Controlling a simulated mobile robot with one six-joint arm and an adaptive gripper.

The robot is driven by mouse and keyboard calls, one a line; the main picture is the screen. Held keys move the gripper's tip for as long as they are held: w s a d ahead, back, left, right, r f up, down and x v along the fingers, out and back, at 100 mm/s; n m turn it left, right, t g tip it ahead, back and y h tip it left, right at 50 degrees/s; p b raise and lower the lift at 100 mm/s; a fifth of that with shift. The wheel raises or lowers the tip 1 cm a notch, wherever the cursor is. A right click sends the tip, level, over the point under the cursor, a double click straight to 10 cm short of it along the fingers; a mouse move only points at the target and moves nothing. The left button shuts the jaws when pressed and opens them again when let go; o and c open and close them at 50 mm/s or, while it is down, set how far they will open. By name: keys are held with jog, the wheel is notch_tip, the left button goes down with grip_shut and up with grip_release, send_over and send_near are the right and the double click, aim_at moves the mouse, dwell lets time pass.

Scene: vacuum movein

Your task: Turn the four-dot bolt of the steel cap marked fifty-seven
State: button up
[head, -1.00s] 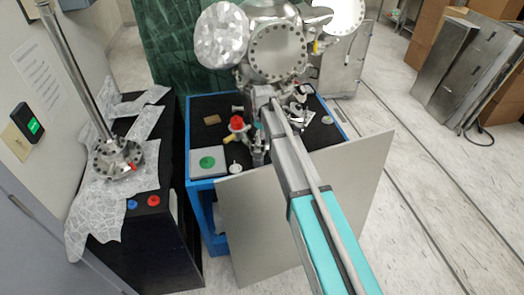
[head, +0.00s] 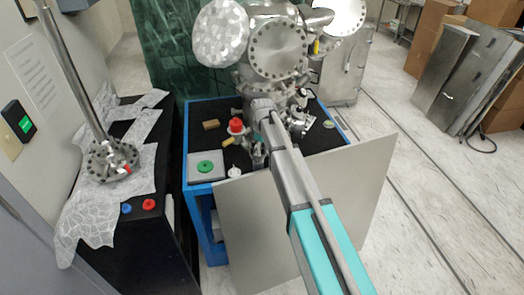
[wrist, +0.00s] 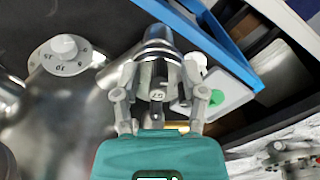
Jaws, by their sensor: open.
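In the wrist view a shiny steel cap (wrist: 158,68) stands between the fingers of my gripper (wrist: 160,78). A small dark mark on its near face looks like 57, but it is tiny and turned. My gripper is open, with one finger on each side of the cap; I cannot tell whether either finger touches it. I cannot make out the four-dot bolt or any dots. In the head view my arm reaches over the blue cart (head: 198,150) and hides most of the area around the cap.
A white numbered dial (wrist: 62,55) is left of the cap. A grey box with a green button (head: 205,167) and a red-topped valve (head: 236,127) sit on the cart. A steel chamber (head: 278,50) rises behind. A grey panel (head: 250,225) leans against the cart's front.

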grip_shut()
jog(key=shift+a, duration=0.2)
jog(key=shift+d, duration=0.15)
jog(key=shift+m, duration=0.4)
jog(key=m, duration=0.9)
jog(key=shift+m, duration=0.3)
